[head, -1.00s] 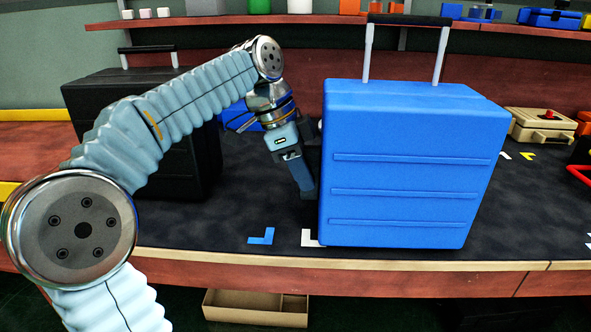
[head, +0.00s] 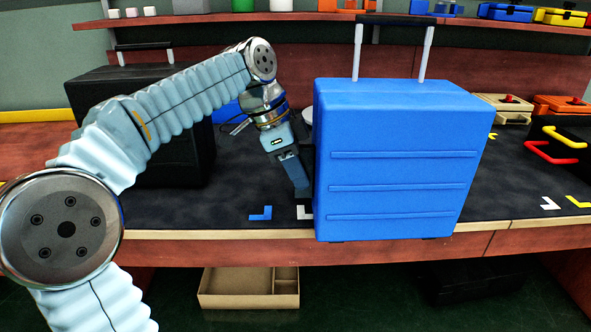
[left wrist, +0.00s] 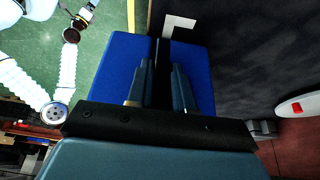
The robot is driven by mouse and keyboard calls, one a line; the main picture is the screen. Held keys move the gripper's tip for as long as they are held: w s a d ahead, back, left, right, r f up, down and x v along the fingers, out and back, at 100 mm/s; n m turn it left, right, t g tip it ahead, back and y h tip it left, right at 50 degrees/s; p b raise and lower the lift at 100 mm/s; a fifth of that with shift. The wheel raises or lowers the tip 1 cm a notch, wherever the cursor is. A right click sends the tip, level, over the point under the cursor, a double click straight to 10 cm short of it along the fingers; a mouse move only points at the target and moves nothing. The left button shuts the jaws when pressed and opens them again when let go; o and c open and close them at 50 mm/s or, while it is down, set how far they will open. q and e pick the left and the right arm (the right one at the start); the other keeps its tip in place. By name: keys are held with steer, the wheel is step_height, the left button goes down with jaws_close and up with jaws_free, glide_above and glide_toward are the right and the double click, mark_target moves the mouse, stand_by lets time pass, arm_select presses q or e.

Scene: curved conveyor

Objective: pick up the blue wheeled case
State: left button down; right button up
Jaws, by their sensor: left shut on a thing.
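The blue wheeled case (head: 400,170) stands upright at the front of the dark table top, its lower edge covering the table's front edge. Its pull handle (head: 394,20) is extended on two light rods. My left gripper (head: 304,188) is at the case's left side, fingertips partly hidden beside it. In the left wrist view, its fingers (left wrist: 162,85) close around a dark strip on the side of the blue case (left wrist: 115,75). Whether the case's base touches the table cannot be told. My right gripper is not in view.
A black case (head: 185,150) stands behind my left arm. A beige case (head: 502,106) stands behind. A shelf crosses the back. An open cardboard box (head: 248,290) lies below the table.

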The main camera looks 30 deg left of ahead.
arm_select(q)
steer(key=c, duration=0.9)
jaws_free()
steer(key=p+v, duration=0.3)
steer(key=v, duration=1)
steer(key=shift+a+r+p, duration=0.15)
steer(key=shift+r+p, duration=0.15)
steer(key=shift+r, duration=0.05)
